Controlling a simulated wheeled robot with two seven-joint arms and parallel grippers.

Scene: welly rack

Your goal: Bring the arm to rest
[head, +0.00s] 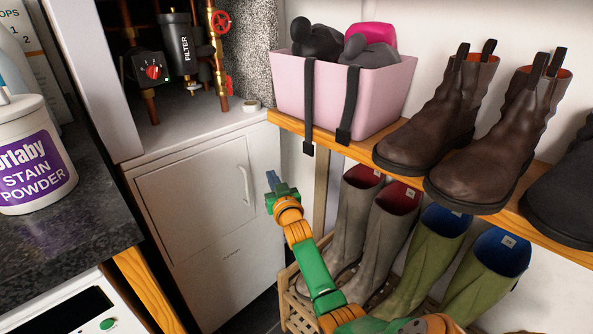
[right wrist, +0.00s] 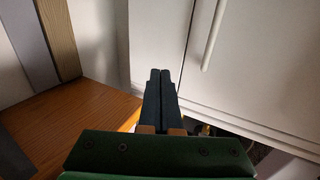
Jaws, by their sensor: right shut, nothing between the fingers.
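My right arm, green and orange, reaches up from the bottom of the head view. Its gripper (head: 273,183) is in the air in front of the white cabinet, left of the welly rack. In the right wrist view the two dark fingers (right wrist: 160,88) lie together, shut, with nothing between them. The gripper touches nothing that I can make out. My left gripper is not in the head view.
The white cabinet door (head: 200,195) is closed. A wooden shelf (head: 350,150) holds a pink bin (head: 345,105) and brown boots (head: 440,120). Grey and green wellies (head: 428,255) stand below. A dark counter (head: 85,215) with a stain powder tub (head: 35,165) is at left.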

